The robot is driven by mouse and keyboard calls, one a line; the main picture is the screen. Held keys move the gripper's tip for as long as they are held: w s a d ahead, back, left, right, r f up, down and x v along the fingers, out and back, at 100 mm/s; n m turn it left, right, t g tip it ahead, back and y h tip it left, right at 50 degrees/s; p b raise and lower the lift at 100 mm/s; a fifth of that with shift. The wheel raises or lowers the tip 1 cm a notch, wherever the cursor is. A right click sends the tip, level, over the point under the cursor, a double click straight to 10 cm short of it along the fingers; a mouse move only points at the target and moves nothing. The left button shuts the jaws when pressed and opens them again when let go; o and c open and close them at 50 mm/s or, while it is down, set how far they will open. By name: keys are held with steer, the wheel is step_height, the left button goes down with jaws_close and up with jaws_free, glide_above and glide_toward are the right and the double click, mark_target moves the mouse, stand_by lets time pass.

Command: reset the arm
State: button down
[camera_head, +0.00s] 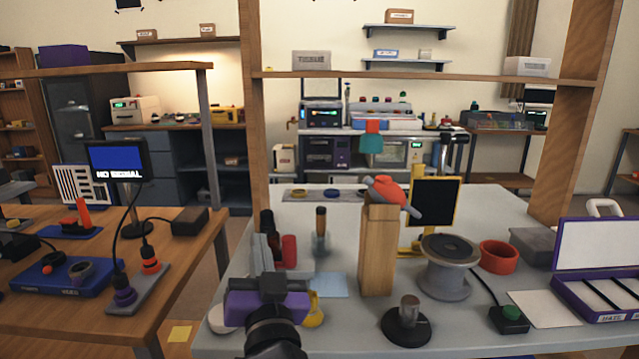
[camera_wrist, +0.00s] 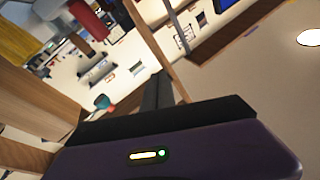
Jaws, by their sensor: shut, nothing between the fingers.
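My gripper (camera_head: 261,245) is at the front left of the grey workbench (camera_head: 245,340), its purple body low in the head view and its fingers pointing up and away. In the wrist view its dark fingers (camera_wrist: 158,82) lie together, with no object between them. Next to the fingers in the head view are a red cylinder (camera_head: 289,251) and dark upright tool handles (camera_head: 267,226). I cannot tell how far apart they are in depth.
A wooden block (camera_head: 378,250) with a red-and-grey item (camera_head: 391,192) on top stands right of my gripper. A grey spool (camera_head: 448,266), red ring (camera_head: 498,257) and open purple case (camera_head: 598,300) are farther right. A wooden post (camera_head: 256,110) rises behind.

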steer(key=s+d+f+n+g+y, duration=0.1)
steer(key=s+d+f+n, duration=0.3)
steer(key=s+d+f, duration=1.15)
steer(key=s+d+f+m+g+h, duration=0.1)
steer(key=s+d+f+h, duration=0.3)
steer(key=s, duration=0.6)
steer(key=s+d+f+m+g, duration=0.1)
steer(key=s+d+g, duration=0.1)
steer(key=s+d, duration=0.65)
steer(key=s+d+f+m+g+h, duration=0.1)
steer(key=s+d+f+m+h, duration=0.15)
steer(key=s, duration=0.95)
step_height(320, 180, up, 18)
steer(key=p, duration=1.8)
steer(key=shift+a+f+n, duration=0.15)
steer(key=shift+a+n, duration=0.15)
steer(key=shift+n, duration=0.15)
